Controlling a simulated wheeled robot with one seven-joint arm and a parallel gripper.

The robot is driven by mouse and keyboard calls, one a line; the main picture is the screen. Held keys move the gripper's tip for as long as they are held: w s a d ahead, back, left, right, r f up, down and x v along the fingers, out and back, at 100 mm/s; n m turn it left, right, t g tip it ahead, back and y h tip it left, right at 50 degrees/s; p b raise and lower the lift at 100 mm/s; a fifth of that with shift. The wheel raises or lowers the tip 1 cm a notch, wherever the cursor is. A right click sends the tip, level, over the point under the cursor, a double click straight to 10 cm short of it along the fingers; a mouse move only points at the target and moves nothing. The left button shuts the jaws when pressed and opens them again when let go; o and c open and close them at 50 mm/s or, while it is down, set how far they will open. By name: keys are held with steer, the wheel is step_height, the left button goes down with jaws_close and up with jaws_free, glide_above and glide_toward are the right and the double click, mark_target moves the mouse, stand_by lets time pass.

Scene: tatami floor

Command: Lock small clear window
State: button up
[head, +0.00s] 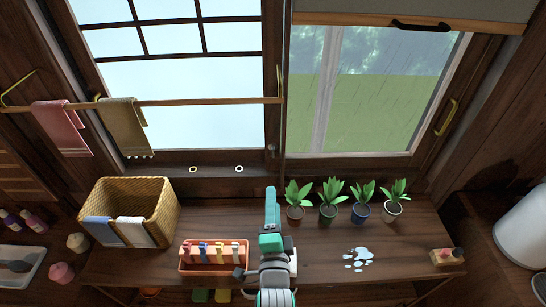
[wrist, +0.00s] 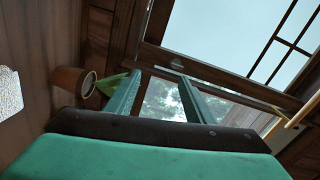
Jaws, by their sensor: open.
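The clear window (head: 405,105) is at the right in the head view, with rain streaks and green grass behind it. Through my fingers, part of this clear glass shows in the wrist view (wrist: 163,100). A small dark knob (head: 272,150), possibly a latch, sits on the frame post between the two windows. A similar dark fitting (wrist: 177,65) shows on the frame in the wrist view, beyond my fingertips. My gripper (head: 270,192) is below that knob, above the table's back edge. In the wrist view, its two green fingers (wrist: 160,76) are apart with nothing between them.
Several potted plants (head: 328,198) stand just right of my gripper. A wicker basket (head: 158,200) and orange tray (head: 205,268) are left. Water (head: 358,258) lies on the table (head: 400,240). A towel rail (head: 190,102) crosses the paned window (head: 190,70).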

steer(key=m, duration=0.2)
glide_toward(273, 154)
steer(key=w, duration=0.9)
steer(key=shift+d+f, duration=0.1)
steer(key=shift+f, duration=0.05)
steer(key=shift+c, duration=0.2)
steer(key=c, duration=1)
